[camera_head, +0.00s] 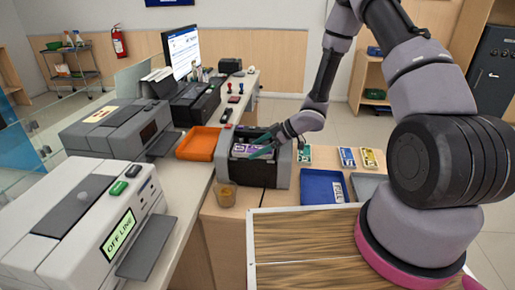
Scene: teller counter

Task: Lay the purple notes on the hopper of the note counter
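The note counter (263,173) is a dark grey machine on the wooden counter, in the middle of the head view. The purple notes (242,150) are a small bundle with a pale band, at the hopper in the top of the note counter. My gripper (263,149) reaches in from the upper right, with its teal fingertips at the right end of the purple notes. The fingers are small and partly overlap the notes, so I cannot tell whether they grip them or are apart.
An "OFF LINE" machine (82,222) stands front left.

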